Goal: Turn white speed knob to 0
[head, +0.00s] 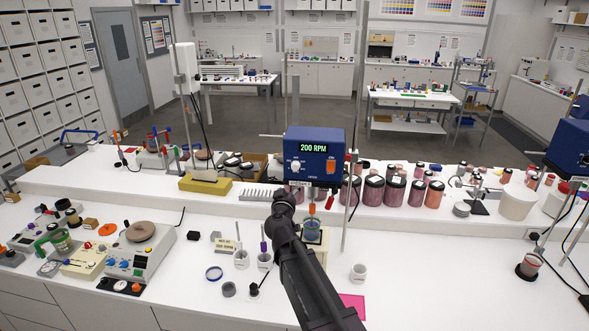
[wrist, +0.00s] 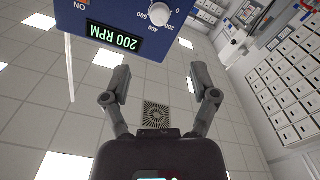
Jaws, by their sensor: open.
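The white speed knob (wrist: 159,14) is on the face of the blue overhead stirrer (head: 300,141), with a scale of numbers around it. It is small in the head view (head: 295,165); I cannot tell where its pointer stands. The stirrer's green display (head: 313,149) reads 200 RPM; it shows upside down in the wrist view (wrist: 114,36). My gripper (wrist: 160,78) is open and empty. Its two fingers are spread apart, pointing toward the stirrer, and the knob lies beyond the fingertips, not touched. In the head view my arm hides part of the area below the stirrer.
An orange switch (head: 331,167) is on the stirrer's right side. A beaker of blue liquid (head: 312,228) stands below it. Several dark-lidded pigment jars (head: 374,190) stand to the right. A metal stand rod (head: 347,215) rises beside the stirrer.

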